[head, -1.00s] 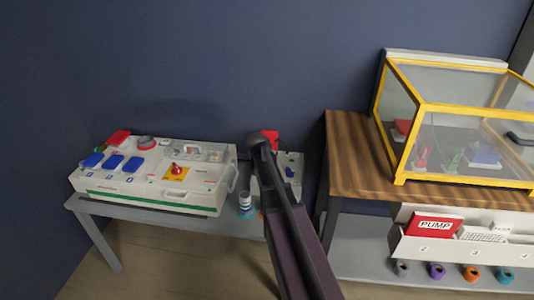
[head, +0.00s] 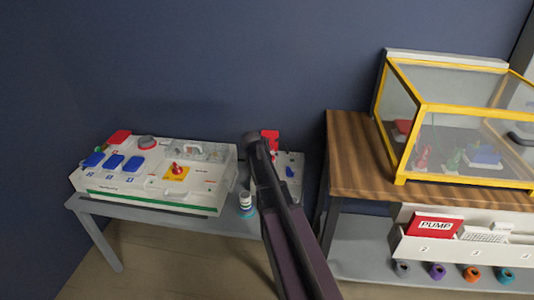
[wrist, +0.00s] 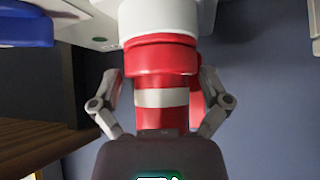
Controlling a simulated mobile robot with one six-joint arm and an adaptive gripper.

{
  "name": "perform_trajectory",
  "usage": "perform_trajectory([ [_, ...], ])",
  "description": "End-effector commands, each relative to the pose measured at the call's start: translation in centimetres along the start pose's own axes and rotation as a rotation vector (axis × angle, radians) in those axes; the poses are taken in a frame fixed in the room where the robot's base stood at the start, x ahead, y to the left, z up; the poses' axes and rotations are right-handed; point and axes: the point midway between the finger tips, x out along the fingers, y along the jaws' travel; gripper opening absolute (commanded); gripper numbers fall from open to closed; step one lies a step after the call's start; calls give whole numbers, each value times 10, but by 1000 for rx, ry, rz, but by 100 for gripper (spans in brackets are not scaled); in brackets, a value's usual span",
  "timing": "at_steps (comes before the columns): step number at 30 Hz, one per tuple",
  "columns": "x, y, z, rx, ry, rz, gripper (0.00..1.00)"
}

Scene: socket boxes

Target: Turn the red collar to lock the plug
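In the wrist view a red plug (wrist: 162,117) with a pale grey band points straight away from my gripper. Its far end meets the wider red collar (wrist: 162,57), which sits against a white round socket (wrist: 168,17). My gripper (wrist: 160,76) has one finger on each side of the plug, with the tips close beside the collar. The finger pads are partly hidden, so I cannot tell whether they press on it. In the head view my arm covers the gripper, collar and most of that socket box (head: 293,160).
A white panel box (head: 150,195) with blue covers and a red knob on yellow stands on the grey bench (head: 190,222) at left. At right is a wooden table (head: 350,150) with a yellow-framed clear case (head: 465,110). A small cylinder (head: 246,205) stands near my arm.

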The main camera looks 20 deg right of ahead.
Motion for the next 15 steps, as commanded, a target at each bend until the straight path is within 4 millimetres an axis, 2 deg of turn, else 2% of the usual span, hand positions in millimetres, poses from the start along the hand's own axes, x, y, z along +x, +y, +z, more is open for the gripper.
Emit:
perform_trajectory([
  [15,0,0,0,-13,1,-14,100],
])
